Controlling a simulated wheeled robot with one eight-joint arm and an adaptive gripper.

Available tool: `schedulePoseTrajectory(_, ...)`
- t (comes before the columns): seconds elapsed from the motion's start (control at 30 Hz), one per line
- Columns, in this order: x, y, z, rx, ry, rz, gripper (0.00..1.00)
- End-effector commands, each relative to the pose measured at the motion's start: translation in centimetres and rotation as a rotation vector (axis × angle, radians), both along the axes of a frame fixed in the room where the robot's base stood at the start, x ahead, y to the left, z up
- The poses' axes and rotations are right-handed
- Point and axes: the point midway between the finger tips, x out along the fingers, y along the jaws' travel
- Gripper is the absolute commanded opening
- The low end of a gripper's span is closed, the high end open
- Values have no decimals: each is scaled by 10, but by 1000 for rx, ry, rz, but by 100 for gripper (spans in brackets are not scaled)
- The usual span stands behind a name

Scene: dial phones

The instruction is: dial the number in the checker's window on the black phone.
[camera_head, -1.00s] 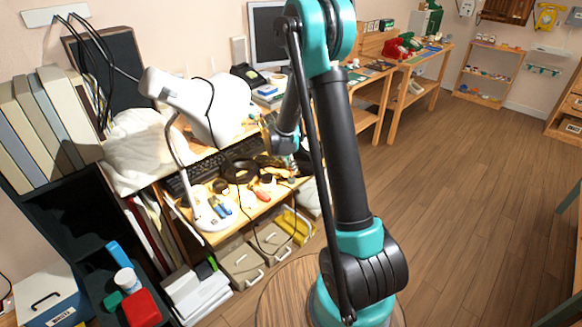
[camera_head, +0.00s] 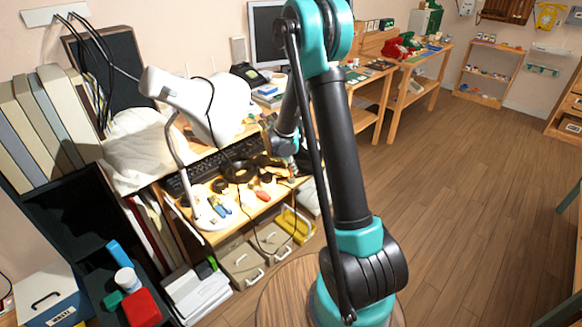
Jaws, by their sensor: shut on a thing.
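A black phone (camera_head: 248,74) sits at the back of the cluttered desk, left of the monitor. Its dial is too small to make out. I cannot pick out the checker or read any number in a window. My gripper (camera_head: 291,168) hangs low over the right part of the desk, in front of and below the phone, partly hidden by my own arm. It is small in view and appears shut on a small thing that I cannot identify.
A white desk lamp (camera_head: 187,98) stands over the desk at the left, with cables around it. A keyboard (camera_head: 205,168), a dark ring-shaped item (camera_head: 238,171) and small tools crowd the desktop. A monitor (camera_head: 268,36) stands behind. The wooden floor (camera_head: 460,200) at right is clear.

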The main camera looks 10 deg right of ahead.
Motion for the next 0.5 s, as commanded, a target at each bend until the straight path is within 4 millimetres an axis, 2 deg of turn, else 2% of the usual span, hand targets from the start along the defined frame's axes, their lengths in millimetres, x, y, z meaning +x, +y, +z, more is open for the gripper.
schedulePoseTrajectory(0.5,0,0,-12,0,0,0,0)
